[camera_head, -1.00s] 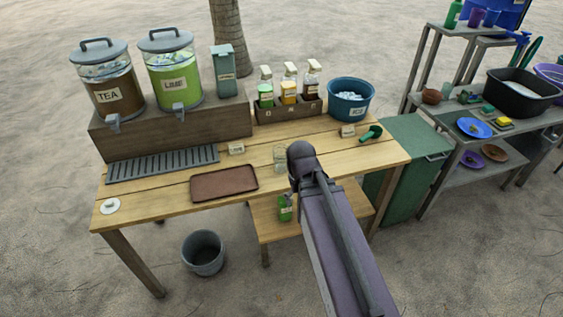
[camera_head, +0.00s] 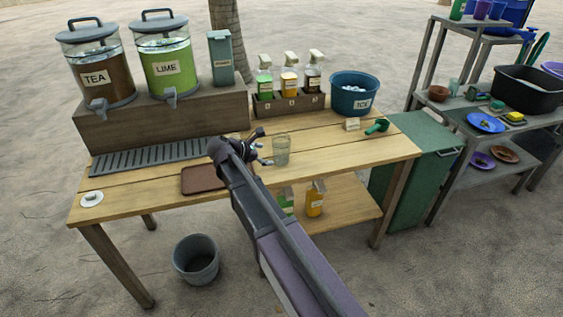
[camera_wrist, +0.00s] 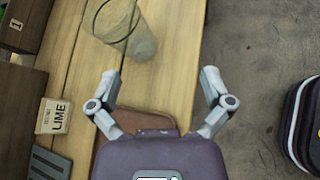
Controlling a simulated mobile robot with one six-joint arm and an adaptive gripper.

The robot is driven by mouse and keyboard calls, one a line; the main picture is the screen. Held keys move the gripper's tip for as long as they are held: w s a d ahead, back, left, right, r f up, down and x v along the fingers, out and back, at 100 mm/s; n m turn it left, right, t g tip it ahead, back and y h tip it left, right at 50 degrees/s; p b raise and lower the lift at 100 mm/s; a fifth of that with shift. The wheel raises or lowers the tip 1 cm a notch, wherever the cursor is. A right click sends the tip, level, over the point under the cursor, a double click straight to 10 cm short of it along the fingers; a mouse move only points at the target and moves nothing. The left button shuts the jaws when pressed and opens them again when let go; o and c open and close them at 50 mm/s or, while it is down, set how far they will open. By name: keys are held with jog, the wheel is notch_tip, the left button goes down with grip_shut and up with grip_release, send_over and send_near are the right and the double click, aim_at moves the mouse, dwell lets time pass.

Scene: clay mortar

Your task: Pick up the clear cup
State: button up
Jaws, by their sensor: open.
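The clear cup (camera_head: 281,150) stands on the wooden table, just right of my gripper (camera_head: 262,147) in the head view. In the wrist view the clear cup (camera_wrist: 125,28) is at the top, beyond my left fingertip and left of the line between the fingers. My gripper (camera_wrist: 160,78) is open there, its two fingers spread wide with nothing between them. The cup and the fingers look apart. My arm hides part of the table and of the brown tray in the head view.
The brown tray (camera_head: 203,179) lies left of my gripper. A LIME label card (camera_wrist: 54,116) stands at left in the wrist view. The bottle rack (camera_head: 288,104), ICE tub (camera_head: 353,95) and green scoop (camera_head: 377,127) are behind and right. Table right of the cup is clear.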

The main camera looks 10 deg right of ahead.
aim_at(275, 148)
jog(key=w+a+n, duration=0.1)
jog(key=w+a+n+t+h+b, duration=0.1)
jog(key=w+a+n, duration=0.1)
jog(key=shift+a+r+t, duration=0.1)
jog(key=shift+a+t, duration=0.15)
jog(key=shift+t, duration=0.05)
jog(key=shift+w+d+b, duration=0.1)
jog(key=shift+b, duration=0.2)
jog(key=b+x, duration=0.3)
jog(key=x, duration=0.4)
jog(key=shift+d, duration=0.1)
jog(key=shift+w+d+f, duration=0.25)
jog(key=shift+w+d, duration=0.05)
jog(key=shift+d, duration=0.2)
